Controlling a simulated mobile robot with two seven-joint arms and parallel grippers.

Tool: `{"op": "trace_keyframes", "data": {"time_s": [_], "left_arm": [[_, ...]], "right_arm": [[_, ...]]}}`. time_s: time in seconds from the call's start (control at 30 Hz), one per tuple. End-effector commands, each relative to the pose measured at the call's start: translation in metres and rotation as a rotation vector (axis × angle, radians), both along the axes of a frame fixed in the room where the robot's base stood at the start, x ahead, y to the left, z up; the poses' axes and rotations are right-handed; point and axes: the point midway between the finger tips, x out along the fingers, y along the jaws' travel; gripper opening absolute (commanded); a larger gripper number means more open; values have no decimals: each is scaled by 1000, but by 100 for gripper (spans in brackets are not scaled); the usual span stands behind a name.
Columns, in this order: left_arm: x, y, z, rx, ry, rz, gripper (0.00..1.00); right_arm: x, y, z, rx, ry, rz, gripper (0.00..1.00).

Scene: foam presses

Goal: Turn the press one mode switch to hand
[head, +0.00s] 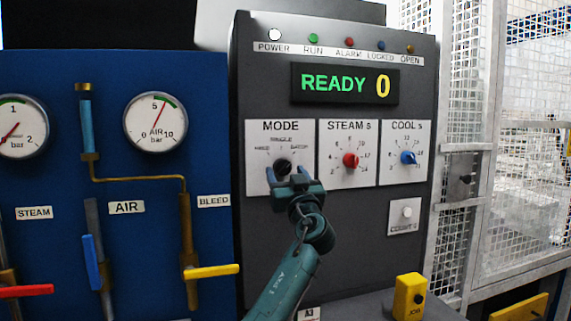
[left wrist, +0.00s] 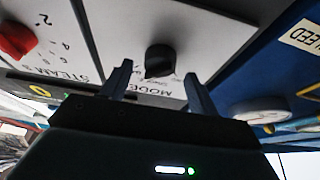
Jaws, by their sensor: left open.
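The mode switch (head: 283,166) is a black knob on a white plate marked MODE, at the left of the dark grey control panel. SINGLE and BATCH can be made out above it, with a small blurred label at its left. I cannot tell for sure which label it points to. My left gripper (head: 294,177) is open in front of the plate, partly covering the knob's lower side. In the left wrist view the knob (left wrist: 159,60) is just beyond the two fingertips (left wrist: 158,80), in line with the gap between them. My right gripper is not in view.
A red STEAM knob (head: 351,160) and a blue COOL knob (head: 407,157) are to the right. The display (head: 345,84) reads READY 0. A blue board (head: 60,180) with gauges and valves is at left. A yellow box (head: 409,297) stands below right, near mesh fencing.

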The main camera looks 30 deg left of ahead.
Motion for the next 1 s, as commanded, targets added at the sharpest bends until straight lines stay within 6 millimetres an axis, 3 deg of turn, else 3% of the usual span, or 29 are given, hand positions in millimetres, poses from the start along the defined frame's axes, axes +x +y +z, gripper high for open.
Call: {"op": "trace_keyframes", "data": {"time_s": [0.2,0.47,1.0], "left_arm": [[10,11,7,0,0,-1,60],[11,12,6,0,0,-1,60],[11,12,6,-1,1,-1,18]], "right_arm": [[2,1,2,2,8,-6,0],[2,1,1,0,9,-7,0],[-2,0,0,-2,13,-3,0]]}}
